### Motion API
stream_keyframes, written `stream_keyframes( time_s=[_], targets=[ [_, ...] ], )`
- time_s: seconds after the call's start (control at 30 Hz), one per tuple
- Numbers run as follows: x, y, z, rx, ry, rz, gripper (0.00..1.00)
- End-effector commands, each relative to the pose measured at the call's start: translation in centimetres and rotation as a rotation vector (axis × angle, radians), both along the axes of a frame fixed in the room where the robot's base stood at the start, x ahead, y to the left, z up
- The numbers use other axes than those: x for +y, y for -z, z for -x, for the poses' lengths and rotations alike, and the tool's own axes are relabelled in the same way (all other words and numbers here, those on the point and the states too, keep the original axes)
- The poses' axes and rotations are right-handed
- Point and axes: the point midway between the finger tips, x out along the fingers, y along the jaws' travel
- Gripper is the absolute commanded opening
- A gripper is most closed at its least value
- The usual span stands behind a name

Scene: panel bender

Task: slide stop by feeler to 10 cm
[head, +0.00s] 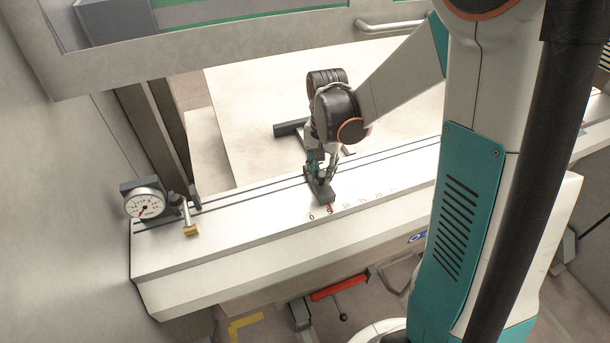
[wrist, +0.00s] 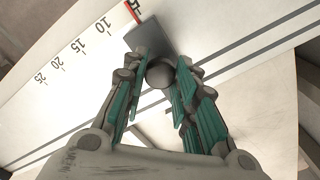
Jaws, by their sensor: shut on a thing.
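The stop is a dark grey block (head: 321,193) on the white rail (head: 250,212), with a red pointer line at its front edge by the 5 mark of the printed scale (head: 362,200). In the wrist view the block (wrist: 148,36) shows its red line at the 5. My gripper (head: 321,172) is shut on the stop's round dark knob (wrist: 160,73), which sits between the teal-padded fingers in the wrist view. The feeler, an arm with a brass tip (head: 191,230), stands at the rail's left end, well apart from the stop, beside a round dial gauge (head: 144,204).
Dark grooves run along the rail behind the scale. The rail is clear between stop and feeler and to the right along the numbers. A pale sheet (head: 245,95) lies behind the rail. A red-handled lever (head: 338,289) is below it.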

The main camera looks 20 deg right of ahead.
Motion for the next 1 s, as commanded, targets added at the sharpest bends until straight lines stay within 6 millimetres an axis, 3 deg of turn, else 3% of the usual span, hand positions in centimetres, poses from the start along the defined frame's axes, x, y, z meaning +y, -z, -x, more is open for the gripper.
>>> stream_keyframes(
  time_s=[0.1, 0.2, 0.57, 0.6, 0.7, 1.0],
  targets=[
    [-2.6, 0.0, -0.1, -0.001, 0.006, 0.0, 0.0],
    [-3.8, 0.0, 0.0, -0.001, 0.004, 0.0, 0.0],
    [-4.3, 0.0, 0.0, -0.002, -0.001, -0.001, 0.0],
    [-4.3, 0.0, 0.0, -0.002, -0.001, -0.001, 0.29],
    [-4.3, 0.0, 0.0, -0.002, 0.0, -0.001, 0.47],
    [-4.3, 0.0, 0.0, -0.001, 0.0, -0.001, 0.47]
  ],
)
